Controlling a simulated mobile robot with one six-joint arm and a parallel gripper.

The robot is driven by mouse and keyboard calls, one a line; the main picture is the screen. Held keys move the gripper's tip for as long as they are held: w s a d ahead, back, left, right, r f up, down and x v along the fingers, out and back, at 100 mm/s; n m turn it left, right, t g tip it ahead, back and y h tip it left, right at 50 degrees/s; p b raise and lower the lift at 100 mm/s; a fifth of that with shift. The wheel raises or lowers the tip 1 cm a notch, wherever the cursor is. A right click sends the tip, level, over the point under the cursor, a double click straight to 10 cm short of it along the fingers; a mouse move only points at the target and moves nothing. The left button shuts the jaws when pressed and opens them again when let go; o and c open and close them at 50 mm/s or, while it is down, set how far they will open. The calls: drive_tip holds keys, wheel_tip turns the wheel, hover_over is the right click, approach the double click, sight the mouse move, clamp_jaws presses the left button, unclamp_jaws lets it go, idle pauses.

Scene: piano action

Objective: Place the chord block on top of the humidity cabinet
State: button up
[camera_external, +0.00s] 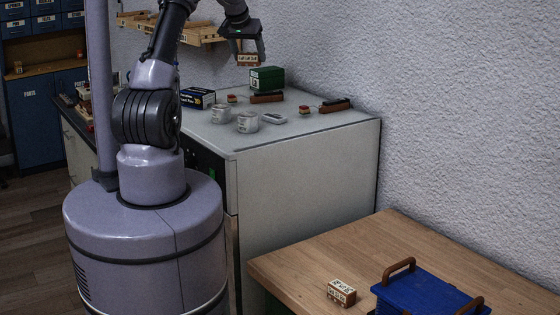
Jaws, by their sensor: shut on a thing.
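My gripper (249,56) is above the back part of the grey-white cabinet top and is shut on a small brown block with a pale marked face (248,60). The held block hangs just above the green box, with a small gap in the picture. The humidity cabinet appears to be this large grey-white cabinet (305,190), with a flat top. A similar brown block with a pale lettered top (341,292) lies on the wooden table. The markings are too small to read, so I cannot tell which block is the chord block.
On the cabinet top stand a green box (266,78), two tins (247,123), a dark blue box (198,97) and several small parts. The front right of the top is bare. A blue crate with brown handles (430,292) is on the wooden table (400,245).

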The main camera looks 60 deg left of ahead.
drive_tip(key=f, duration=1.5)
drive_tip(key=shift+s+a+b, duration=0.2)
drive_tip(key=shift+a+b, duration=0.1)
drive_tip(key=shift+b, duration=0.05)
drive_tip(key=shift+f, duration=0.1)
drive_tip(key=o, duration=1.4)
